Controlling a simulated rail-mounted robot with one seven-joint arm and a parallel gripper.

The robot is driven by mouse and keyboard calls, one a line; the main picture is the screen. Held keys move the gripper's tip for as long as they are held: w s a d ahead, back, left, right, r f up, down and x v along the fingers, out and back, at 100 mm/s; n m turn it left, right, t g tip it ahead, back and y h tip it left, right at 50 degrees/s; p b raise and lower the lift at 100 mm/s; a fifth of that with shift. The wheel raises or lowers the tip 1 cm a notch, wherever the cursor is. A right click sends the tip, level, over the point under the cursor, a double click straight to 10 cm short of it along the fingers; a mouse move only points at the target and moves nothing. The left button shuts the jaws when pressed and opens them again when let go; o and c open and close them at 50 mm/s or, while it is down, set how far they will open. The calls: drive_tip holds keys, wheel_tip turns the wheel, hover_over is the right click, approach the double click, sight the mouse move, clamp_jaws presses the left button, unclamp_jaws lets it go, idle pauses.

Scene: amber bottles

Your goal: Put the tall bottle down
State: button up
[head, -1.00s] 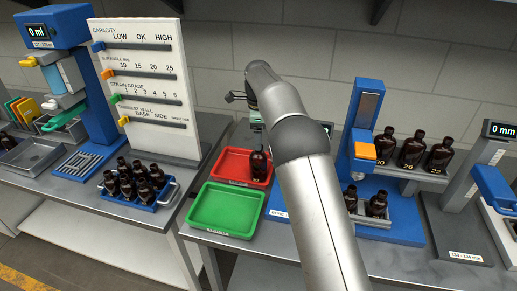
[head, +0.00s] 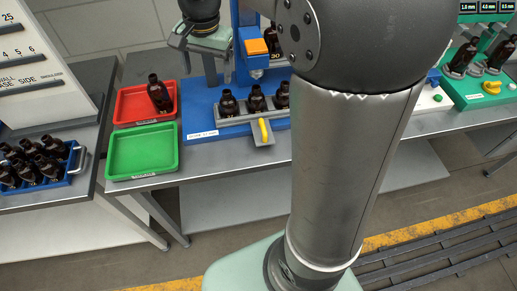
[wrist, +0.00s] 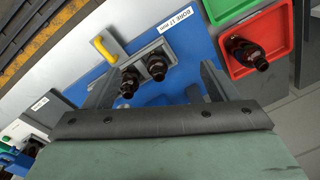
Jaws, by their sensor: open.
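A dark amber bottle (head: 159,95) stands in the red tray (head: 124,110); it also shows in the wrist view (wrist: 246,52). I cannot tell for sure whether it is the tall bottle. My gripper (wrist: 158,78) is open with nothing between its fingers. In the head view it is over the blue station, to the right of the red tray and apart from the bottle there. In the wrist view, bottles in the grey holder (wrist: 148,55) lie beyond the fingers. My arm hides part of the scene.
An empty green tray (head: 142,150) sits in front of the red one. Several bottles stand in the blue station's holder (head: 265,113), beside a yellow lever (head: 264,131). A blue crate (head: 72,165) of bottles is at left. A green station (head: 484,85) stands at right.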

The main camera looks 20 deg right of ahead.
drive_tip(key=s+d+f+n, duration=0.1)
drive_tip(key=s+f+n, duration=0.2)
drive_tip(key=s, duration=0.7)
drive_tip(key=s+d+f+n, duration=0.2)
drive_tip(key=s+f+n, duration=0.2)
drive_tip(key=s, duration=0.7)
drive_tip(key=shift+d+f+n+h, duration=0.2)
drive_tip(key=shift+f+n+h, duration=0.1)
drive_tip(key=shift+f, duration=0.1)
drive_tip(key=shift+s+f+b, duration=0.1)
drive_tip(key=shift+f+b, duration=0.85)
drive_tip(key=shift+f, duration=0.15)
